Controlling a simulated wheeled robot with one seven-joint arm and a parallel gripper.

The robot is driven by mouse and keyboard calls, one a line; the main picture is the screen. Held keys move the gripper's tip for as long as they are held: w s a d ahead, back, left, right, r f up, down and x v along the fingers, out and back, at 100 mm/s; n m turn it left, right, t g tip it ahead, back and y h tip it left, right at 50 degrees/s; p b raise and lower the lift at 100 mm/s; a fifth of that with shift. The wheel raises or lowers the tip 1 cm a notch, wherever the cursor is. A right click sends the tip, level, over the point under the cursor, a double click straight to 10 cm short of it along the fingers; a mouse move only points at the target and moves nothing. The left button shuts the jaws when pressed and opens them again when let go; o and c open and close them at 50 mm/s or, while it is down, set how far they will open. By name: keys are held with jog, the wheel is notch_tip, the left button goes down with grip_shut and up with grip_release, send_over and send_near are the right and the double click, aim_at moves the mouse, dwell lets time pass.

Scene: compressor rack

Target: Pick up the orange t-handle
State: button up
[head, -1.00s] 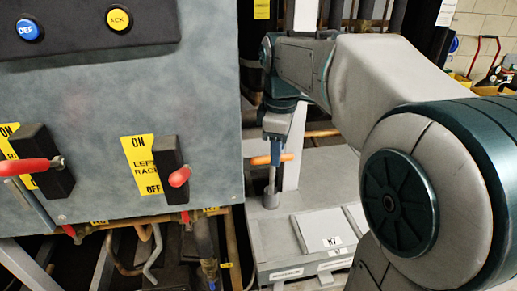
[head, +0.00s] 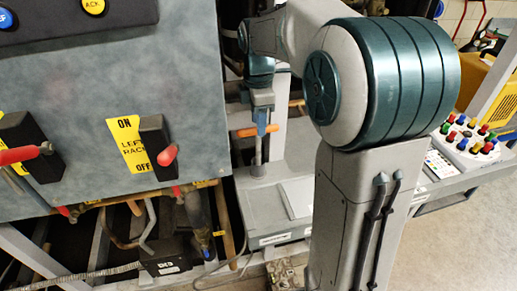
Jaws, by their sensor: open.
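The orange t-handle (head: 243,133) is upright in the head view, left of my arm. Its orange crossbar sits on a grey post that rises from a round foot on the grey cabinet top (head: 262,205). My gripper (head: 262,130) points down with its blue fingers at the crossbar. The fingers cover the middle of the bar, and orange shows on both sides. The jaws are open. I cannot tell whether the fingers touch the bar.
A grey panel (head: 90,110) with red-handled switches (head: 167,156) stands close on the left. Pipes (head: 205,225) run below it. A tray of coloured knobs (head: 468,140) and a yellow case (head: 490,88) are at the right. Clear floor (head: 450,235) lies at lower right.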

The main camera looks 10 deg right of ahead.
jog(key=p, duration=0.1)
send_over(258, 152)
jog(key=f, duration=0.5)
jog(key=shift+w+d, duration=0.1)
jog(key=shift+w, duration=0.25)
grip_shut()
